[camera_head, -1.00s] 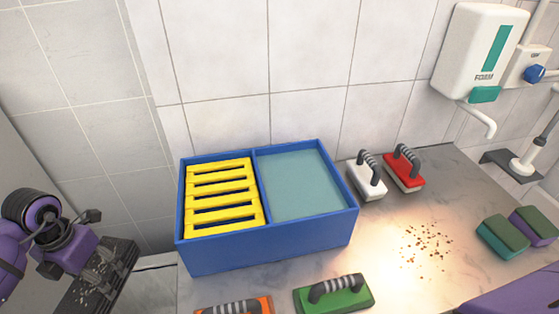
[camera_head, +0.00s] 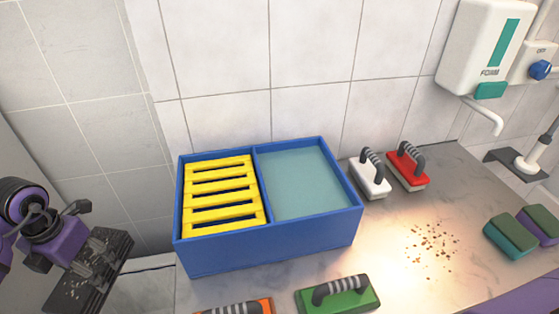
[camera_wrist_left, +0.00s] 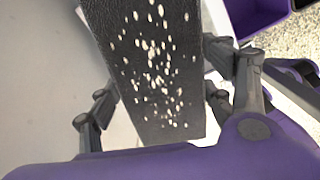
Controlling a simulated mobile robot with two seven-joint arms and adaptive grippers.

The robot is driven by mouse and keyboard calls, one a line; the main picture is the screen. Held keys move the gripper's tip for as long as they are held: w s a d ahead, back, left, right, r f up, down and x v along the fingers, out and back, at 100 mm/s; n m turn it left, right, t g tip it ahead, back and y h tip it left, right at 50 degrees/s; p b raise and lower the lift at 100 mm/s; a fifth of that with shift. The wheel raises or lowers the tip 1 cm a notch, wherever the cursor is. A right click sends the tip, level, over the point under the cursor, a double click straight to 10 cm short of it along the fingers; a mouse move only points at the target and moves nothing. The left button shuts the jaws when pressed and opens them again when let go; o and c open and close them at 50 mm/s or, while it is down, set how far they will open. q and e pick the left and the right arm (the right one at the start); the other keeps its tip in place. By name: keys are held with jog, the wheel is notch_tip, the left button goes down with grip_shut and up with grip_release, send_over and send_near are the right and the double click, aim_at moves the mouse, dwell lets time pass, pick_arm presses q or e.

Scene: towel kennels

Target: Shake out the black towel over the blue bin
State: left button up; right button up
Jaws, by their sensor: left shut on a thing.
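A black towel (camera_head: 95,270) covered in pale crumbs is held by my left gripper (camera_head: 62,225) at the left edge of the head view. It looks flat and tilted, left of the counter. In the left wrist view the black towel (camera_wrist_left: 150,65) extends away between the fingers of my left gripper (camera_wrist_left: 163,85), which is shut on it. The blue bin (camera_head: 272,250) stands on the counter, right of the towel and apart from it. Its left part has a yellow slatted rack (camera_head: 220,190) and its right part a flat teal surface (camera_head: 302,182). My right gripper is out of view.
White (camera_head: 370,178) and red (camera_head: 408,168) handled brushes stand right of the bin; green (camera_head: 337,297) and orange (camera_head: 236,308) ones are in front. Crumbs (camera_head: 433,240) lie on the counter near sponges (camera_head: 510,236). A purple container (camera_wrist_left: 256,18) shows in the wrist view.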

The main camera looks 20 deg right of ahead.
pick_arm(q)
jog(key=shift+s+r, duration=0.4)
jog(key=shift+s, duration=0.1)
jog(key=shift+g, duration=0.3)
jog(key=f, duration=0.6)
jog(key=shift+s+d, duration=0.25)
jog(key=shift+s, duration=0.05)
jog(key=shift+w+a+r, duration=0.1)
jog(key=shift+r, duration=0.05)
